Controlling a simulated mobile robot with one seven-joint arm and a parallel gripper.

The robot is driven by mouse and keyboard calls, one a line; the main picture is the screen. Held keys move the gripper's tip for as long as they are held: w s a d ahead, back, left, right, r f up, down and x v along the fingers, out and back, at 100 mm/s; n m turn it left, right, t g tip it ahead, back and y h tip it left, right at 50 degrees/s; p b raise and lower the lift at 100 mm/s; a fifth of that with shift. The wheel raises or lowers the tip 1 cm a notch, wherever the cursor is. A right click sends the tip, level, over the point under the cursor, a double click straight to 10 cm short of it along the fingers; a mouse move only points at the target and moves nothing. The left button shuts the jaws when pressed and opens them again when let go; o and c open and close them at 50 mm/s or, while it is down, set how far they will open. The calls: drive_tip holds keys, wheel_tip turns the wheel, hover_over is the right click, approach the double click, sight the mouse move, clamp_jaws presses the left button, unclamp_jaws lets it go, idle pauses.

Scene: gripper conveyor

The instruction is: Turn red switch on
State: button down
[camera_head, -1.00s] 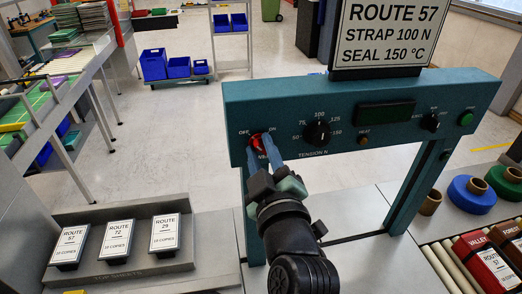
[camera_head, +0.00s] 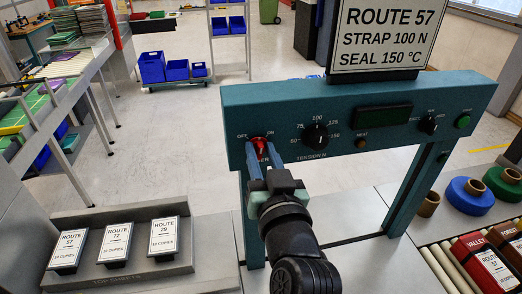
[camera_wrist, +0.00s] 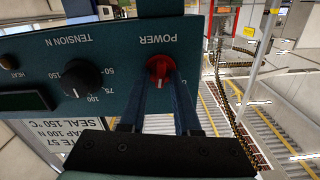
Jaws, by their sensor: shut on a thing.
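The red switch (camera_head: 260,146) is a rotary knob at the left end of the teal panel (camera_head: 215,105), between the printed OFF on its left and ON on its right. In the wrist view, which shows the panel upside down, the red switch (camera_wrist: 160,67) sits by the word POWER. A pale mark on it points roughly toward the panel's top edge, between the two labels. My gripper (camera_head: 262,154) has its two blue fingers shut on the knob, one on each side. The fingers hide part of the knob and the lettering below it.
The black tension dial (camera_head: 316,136) is right of the switch, with a small heat button (camera_head: 361,144) and a dark display (camera_head: 383,118) beyond. A Route 57 sign (camera_head: 383,38) stands above the panel. Top-sheet cards (camera_head: 115,242) lie at lower left. Rolls (camera_head: 469,196) stand at right.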

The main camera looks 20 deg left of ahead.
drive_tip(key=m+p, duration=0.1)
drive_tip(key=m, duration=0.4)
drive_tip(key=shift+d+p, duration=0.1)
drive_tip(key=shift+p, duration=0.25)
drive_tip(key=shift+w+f+m+p, duration=0.15)
drive_tip(key=shift+m+p, duration=0.2)
drive_tip(key=shift+m, duration=0.75)
drive_tip(key=c, duration=0.9)
unclamp_jaws()
